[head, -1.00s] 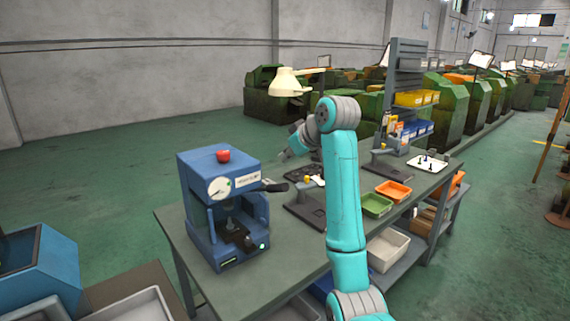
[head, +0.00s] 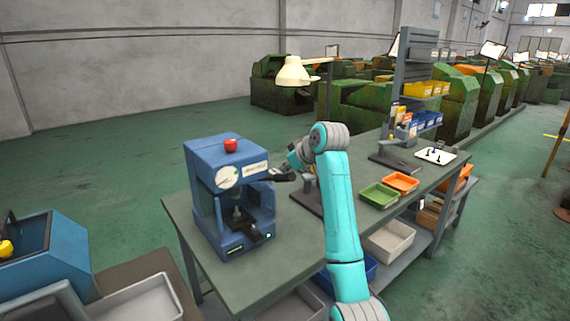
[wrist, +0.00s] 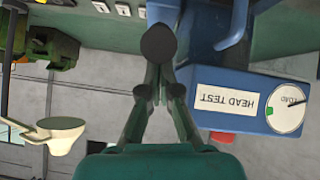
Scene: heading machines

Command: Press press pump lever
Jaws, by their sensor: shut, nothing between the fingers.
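The blue press (head: 230,195) stands on the near left part of the workbench, with a red knob on top, a round gauge and a label. Its dark pump lever (head: 284,176) sticks out from the right side. In the wrist view the press's blue head (wrist: 262,95) is at the right, reading "HEAD TEST" upside down, and the lever's dark rounded end (wrist: 158,43) is right in front of the fingertips. My gripper (wrist: 155,75) is shut and empty, its tips at the lever end. I cannot tell whether they touch. In the head view my gripper (head: 292,163) is small beside the lever.
The grey-green workbench (head: 255,290) carries a green bin (head: 379,196), an orange bin (head: 401,183) and a white tray (head: 436,155) to the right. A cream lamp (head: 293,73) hangs behind my arm. A blue machine (head: 40,255) stands at lower left.

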